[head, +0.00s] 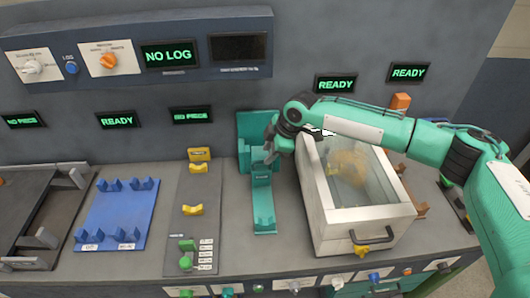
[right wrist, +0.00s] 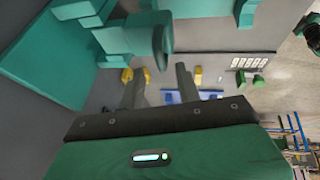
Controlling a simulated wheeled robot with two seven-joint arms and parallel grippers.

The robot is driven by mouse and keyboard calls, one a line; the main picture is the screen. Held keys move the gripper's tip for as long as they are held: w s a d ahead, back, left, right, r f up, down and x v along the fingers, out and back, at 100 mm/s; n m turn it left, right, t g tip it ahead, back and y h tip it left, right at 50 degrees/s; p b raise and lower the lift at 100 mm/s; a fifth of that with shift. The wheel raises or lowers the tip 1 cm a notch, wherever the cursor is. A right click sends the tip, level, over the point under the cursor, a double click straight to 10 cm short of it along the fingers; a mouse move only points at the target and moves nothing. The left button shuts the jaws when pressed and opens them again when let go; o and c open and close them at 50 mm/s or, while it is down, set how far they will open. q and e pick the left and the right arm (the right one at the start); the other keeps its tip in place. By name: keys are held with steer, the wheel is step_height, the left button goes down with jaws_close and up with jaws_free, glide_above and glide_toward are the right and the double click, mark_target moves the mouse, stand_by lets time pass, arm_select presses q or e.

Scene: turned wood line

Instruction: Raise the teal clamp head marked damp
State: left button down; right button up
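The teal clamp stands at the middle of the bench, with a tall back plate (head: 257,125) and a low foot (head: 264,218). Its teal clamp head (head: 261,180) carries a small dark label that is too small to read. My right gripper (head: 271,152) is just above the head, in front of the back plate. In the right wrist view its two dark fingers (right wrist: 158,82) stand apart with nothing between them. Teal clamp parts (right wrist: 130,38) lie close beyond the fingers there; contact cannot be told. My left gripper is not in view.
A white box with a clear lid (head: 370,180) stands right of the clamp, under my right forearm. Left are a grey strip with yellow rests (head: 193,209), a blue rack (head: 115,215) and a dark tray frame (head: 40,215). A control panel (head: 150,50) overhangs behind.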

steer(key=shift+p+x, duration=0.35)
steer(key=shift+x, duration=1.35)
jaws_close()
